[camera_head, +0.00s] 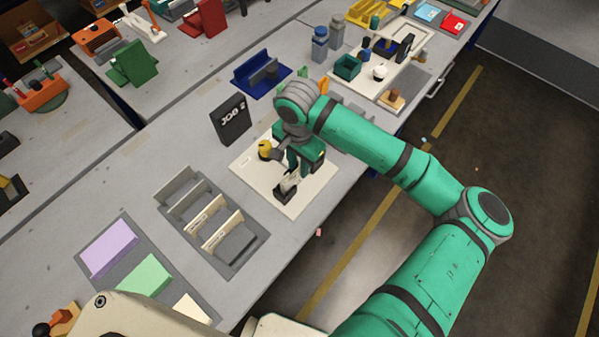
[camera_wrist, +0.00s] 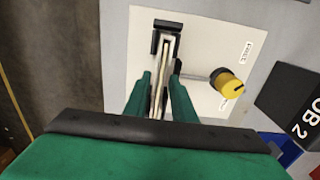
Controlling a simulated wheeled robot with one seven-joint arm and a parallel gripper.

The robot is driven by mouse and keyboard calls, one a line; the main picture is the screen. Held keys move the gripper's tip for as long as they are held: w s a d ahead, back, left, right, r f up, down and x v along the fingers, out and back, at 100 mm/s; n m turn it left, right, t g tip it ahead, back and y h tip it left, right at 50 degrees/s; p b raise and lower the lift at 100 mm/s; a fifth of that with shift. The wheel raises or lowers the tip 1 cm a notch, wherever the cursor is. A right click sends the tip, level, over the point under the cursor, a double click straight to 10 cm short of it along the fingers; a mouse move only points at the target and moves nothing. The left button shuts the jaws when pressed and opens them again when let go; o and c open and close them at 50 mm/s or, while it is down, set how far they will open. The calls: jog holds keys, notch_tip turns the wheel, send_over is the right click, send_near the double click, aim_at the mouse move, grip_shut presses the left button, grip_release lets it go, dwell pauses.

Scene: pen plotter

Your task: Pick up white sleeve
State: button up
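The white sleeve (camera_wrist: 169,52) is a thin, pale upright piece seen nearly edge-on in the wrist view. Its far end sits in a black holder (camera_wrist: 160,26) on a cream board (camera_wrist: 205,28). My gripper (camera_wrist: 162,70) points down over it, with one green finger on each side. The fingers look open, with a gap at the left finger; the right finger is close to the sleeve. Contact there is unclear. In the head view my gripper (camera_head: 290,174) is above the cream board (camera_head: 307,202), and a small pale part of the sleeve (camera_head: 289,183) shows below it.
A yellow knob (camera_wrist: 228,83) on a rod stands right beside the holder. A black "JOB 2" sign (camera_head: 232,119) stands behind the board. A grey rack (camera_head: 217,262) with several upright dividers lies to the left. The bench's front edge is close to the board.

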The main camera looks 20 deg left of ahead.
jog(key=f, duration=0.5)
jog(key=shift+w+d, duration=0.1)
jog(key=shift+w, duration=0.15)
jog(key=shift+c, duration=0.2)
grip_shut()
jog(key=shift+r, duration=0.1)
